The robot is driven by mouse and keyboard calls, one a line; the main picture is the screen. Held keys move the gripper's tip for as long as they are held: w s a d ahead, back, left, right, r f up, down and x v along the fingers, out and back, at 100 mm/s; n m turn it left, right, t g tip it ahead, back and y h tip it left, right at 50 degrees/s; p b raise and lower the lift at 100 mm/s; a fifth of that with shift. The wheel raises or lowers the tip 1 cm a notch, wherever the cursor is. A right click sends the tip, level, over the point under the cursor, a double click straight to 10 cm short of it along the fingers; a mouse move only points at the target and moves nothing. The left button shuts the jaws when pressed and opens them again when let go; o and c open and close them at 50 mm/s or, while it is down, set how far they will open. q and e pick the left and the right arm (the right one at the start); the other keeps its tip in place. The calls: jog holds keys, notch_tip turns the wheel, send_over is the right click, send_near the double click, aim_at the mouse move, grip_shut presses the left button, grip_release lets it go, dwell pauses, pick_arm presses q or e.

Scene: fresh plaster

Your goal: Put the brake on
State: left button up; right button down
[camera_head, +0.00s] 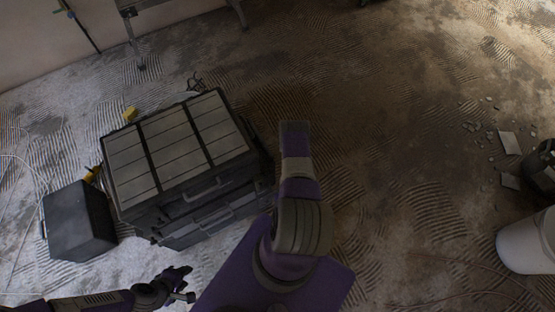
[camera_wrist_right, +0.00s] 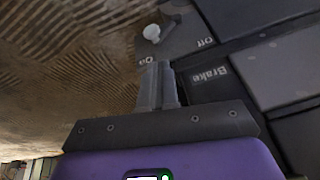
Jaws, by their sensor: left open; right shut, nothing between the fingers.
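In the right wrist view, a pale round knob (camera_wrist_right: 152,33) sits on a dark grey plate marked "Off" and, upside down, what looks like "On". A "Brake" label (camera_wrist_right: 209,76) is on the dark panel beside it. I cannot tell which setting the knob is at. My right gripper (camera_wrist_right: 157,84) is shut and empty, its fingertips just below the "On" mark and short of the knob in the picture. In the head view, my left gripper (camera_head: 184,284) is open and empty at the lower left. My right fingers are not discernible there.
A dark stacked case with a ribbed lid (camera_head: 180,145) stands left of centre, with a smaller black box (camera_head: 78,222) at its left. A white bucket (camera_head: 525,243) and rubble are at the right. The middle floor is clear. Metal legs (camera_head: 135,40) stand at the top left.

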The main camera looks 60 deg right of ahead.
jog(key=shift+s+d+r+p, duration=0.2)
jog(key=shift+s+r, duration=0.25)
jog(key=shift+r, duration=0.35)
jog(key=shift+s+d+r+p, duration=0.1)
jog(key=shift+s+r+p, duration=0.1)
jog(key=shift+s+r, duration=0.4)
jog(key=shift+w+a+r, duration=0.1)
jog(key=shift+w, duration=0.05)
